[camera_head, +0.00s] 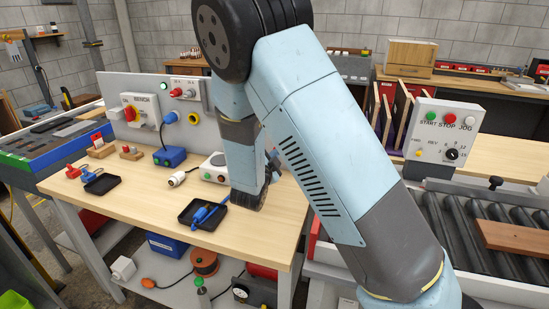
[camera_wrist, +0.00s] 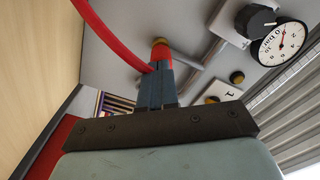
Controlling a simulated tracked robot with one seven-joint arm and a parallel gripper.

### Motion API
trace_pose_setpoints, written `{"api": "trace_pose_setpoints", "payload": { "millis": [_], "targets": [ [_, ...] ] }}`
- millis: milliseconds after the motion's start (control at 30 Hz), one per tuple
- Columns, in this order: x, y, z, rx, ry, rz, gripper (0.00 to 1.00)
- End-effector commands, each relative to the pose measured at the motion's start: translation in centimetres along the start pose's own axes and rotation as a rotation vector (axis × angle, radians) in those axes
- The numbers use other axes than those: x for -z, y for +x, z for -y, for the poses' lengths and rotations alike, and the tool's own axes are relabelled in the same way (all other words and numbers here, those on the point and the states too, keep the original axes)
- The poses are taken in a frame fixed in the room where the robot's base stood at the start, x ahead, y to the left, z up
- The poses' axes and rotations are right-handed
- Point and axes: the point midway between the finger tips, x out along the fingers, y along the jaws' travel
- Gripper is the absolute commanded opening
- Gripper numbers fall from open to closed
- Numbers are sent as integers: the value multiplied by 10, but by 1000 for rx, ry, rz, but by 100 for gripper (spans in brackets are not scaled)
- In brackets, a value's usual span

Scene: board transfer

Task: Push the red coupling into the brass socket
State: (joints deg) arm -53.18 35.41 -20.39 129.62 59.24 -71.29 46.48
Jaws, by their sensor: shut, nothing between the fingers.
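In the wrist view the red coupling (camera_wrist: 161,54) is just beyond the fingertips of my gripper (camera_wrist: 160,66), with a red hose (camera_wrist: 112,39) curving off to the upper left. The brass socket (camera_wrist: 158,41) shows as a small ring at the coupling's far end, against a grey panel. The coupling lines up with the socket; how deep it sits I cannot tell. My gripper is shut with nothing between its fingers. Its tips are at the coupling's near end; contact is unclear. In the head view my arm hides the coupling and socket.
A pressure gauge (camera_wrist: 281,43) and a black knob (camera_wrist: 256,20) are right of the coupling. The wooden bench (camera_head: 110,185) bears a black tray (camera_head: 203,216) with a blue tool and a blue box (camera_head: 170,156). A roller conveyor (camera_head: 470,225) stands at right.

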Motion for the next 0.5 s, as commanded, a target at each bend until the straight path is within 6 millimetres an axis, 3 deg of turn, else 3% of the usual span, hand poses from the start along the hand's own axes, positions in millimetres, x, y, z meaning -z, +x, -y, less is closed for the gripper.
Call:
{"api": "trace_pose_setpoints", "payload": {
  "millis": [233, 500],
  "targets": [
    [0, -1, 0, 0, 0, 0, 0],
    [0, -19, 0, -1, 0, 0, 0]
  ]
}}
